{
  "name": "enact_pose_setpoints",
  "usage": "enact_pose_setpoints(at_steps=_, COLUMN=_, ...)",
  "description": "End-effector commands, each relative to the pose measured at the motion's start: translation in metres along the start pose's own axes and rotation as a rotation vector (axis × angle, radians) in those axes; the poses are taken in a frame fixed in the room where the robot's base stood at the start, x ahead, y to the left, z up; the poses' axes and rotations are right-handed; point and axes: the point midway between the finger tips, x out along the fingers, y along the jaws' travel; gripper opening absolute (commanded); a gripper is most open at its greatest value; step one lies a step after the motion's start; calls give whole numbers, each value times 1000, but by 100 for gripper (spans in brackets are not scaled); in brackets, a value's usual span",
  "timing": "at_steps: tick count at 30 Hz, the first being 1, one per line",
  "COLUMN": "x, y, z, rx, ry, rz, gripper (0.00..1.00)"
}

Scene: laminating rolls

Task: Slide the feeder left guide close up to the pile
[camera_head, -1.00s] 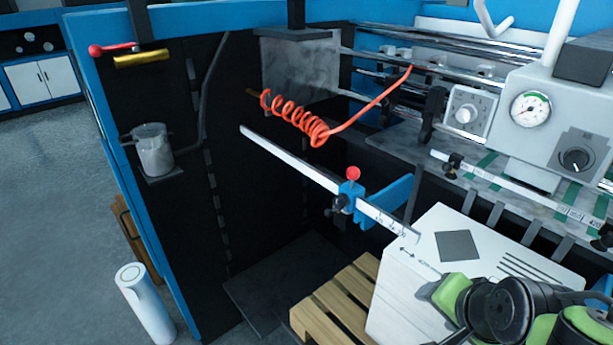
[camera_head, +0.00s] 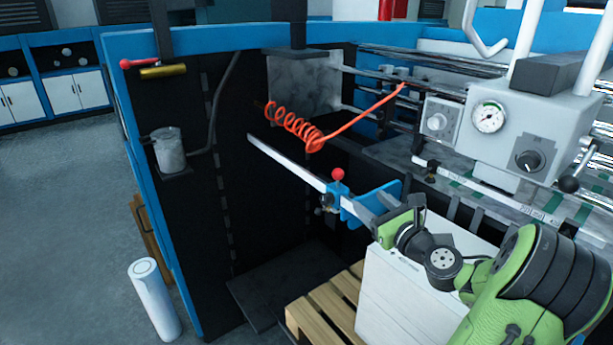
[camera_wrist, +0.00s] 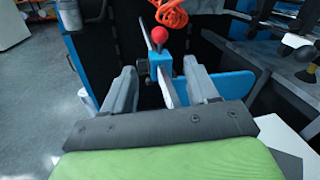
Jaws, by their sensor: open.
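The left guide (camera_head: 362,203) is a blue plate with a blue clamp block (camera_wrist: 191,66) and a red ball knob (camera_head: 337,174), riding on a pale graduated bar (camera_head: 291,161). The pile (camera_head: 392,292) is a white stack on a wooden pallet, to the right of and below the guide. My gripper (camera_head: 372,203) is at the guide's near side. In the wrist view its two fingers (camera_wrist: 162,85) stand apart, with the clamp block and knob between and just beyond their tips. I cannot tell whether either finger touches the block.
A coiled orange hose (camera_head: 293,124) hangs behind the bar. The wooden pallet (camera_head: 328,305) lies below. A control box with a gauge (camera_head: 489,117) stands at the right. A white cylinder (camera_head: 153,298) stands on the floor at left. The space left of the guide is open.

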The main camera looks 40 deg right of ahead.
Motion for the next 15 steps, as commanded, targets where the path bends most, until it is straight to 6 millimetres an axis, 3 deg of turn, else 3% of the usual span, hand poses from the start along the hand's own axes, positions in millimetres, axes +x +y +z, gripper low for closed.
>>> enact_pose_setpoints(at_steps=5, x=24, y=2, z=2, rx=1, ry=-5, rz=6, gripper=58)
enact_pose_setpoints(at_steps=15, x=111, y=3, z=2, rx=-2, ry=-4, rz=6, gripper=58)
